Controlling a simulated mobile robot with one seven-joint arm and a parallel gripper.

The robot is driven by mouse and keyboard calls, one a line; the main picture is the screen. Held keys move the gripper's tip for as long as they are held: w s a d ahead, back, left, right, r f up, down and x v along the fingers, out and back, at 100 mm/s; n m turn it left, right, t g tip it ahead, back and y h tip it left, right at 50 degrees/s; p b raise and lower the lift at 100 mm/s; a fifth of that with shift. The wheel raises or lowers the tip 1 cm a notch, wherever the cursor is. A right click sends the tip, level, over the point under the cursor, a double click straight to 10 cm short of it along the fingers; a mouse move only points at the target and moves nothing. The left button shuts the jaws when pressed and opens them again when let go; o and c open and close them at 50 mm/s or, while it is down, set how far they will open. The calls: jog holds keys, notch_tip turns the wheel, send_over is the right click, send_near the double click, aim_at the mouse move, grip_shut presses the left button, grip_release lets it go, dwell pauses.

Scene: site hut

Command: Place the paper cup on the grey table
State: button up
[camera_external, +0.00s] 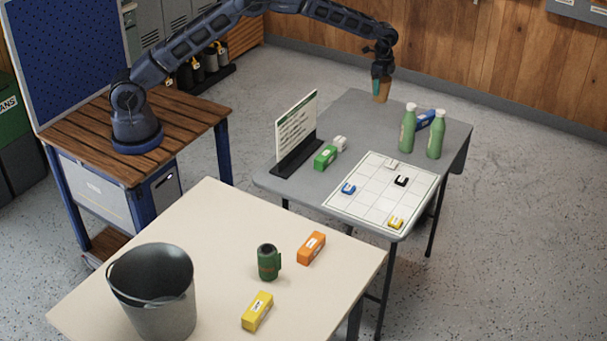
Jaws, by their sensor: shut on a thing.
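The brown paper cup (380,93) is at the far end of the grey table (350,112). My gripper (381,80) points down and is shut on the cup from above. The cup's base appears at or just above the tabletop near its far edge; I cannot tell whether it touches. The arm reaches over from the wooden bench at the left. The fingers partly cover the cup's upper part.
Two green bottles (407,128) and a blue box (425,120) stand right of the cup. A sign (296,125), a green box (326,157) and a grid board (370,208) with small blocks are nearer. A cream table (215,225) holds a bucket (155,300).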

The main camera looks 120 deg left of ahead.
aim_at(381, 92)
notch_tip(381, 92, down, 16)
jog(key=shift+r, duration=0.1)
dwell(0.5)
jog(key=o, duration=0.9)
notch_tip(381, 92, up, 12)
jog(key=shift+r, duration=0.1)
